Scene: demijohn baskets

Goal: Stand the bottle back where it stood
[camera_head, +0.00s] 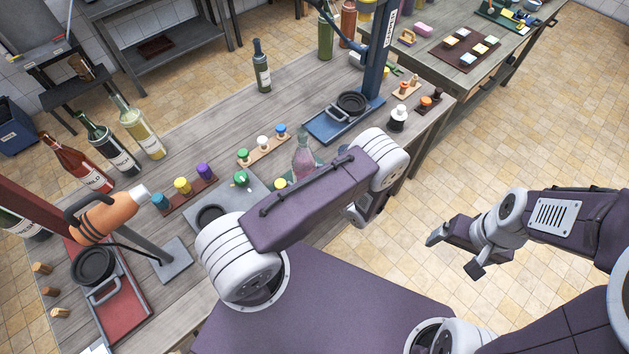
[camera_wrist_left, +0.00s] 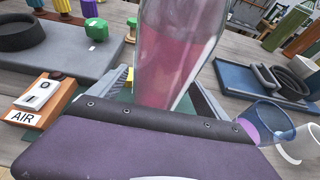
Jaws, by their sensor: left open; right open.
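A clear bottle with pink liquid (camera_head: 303,158) stands on the workbench, its lower part hidden behind my left arm. In the left wrist view the bottle (camera_wrist_left: 178,45) fills the upper middle, between the fingers of my left gripper (camera_wrist_left: 165,98). The left gripper is open around it; whether a finger touches it cannot be told. The left gripper is hidden behind my arm in the head view. A small green patch shows at the bottle's base. My right gripper (camera_head: 455,253) is open and empty over the floor, right of the bench.
A grey plate with a black ring (camera_head: 210,215) and coloured knobs lies left of the bottle. A blue stand base (camera_head: 325,125) is behind it. A glass with purple liquid (camera_wrist_left: 262,120) and a white cup (camera_wrist_left: 301,146) are close on the right. Several bottles line the bench's far left.

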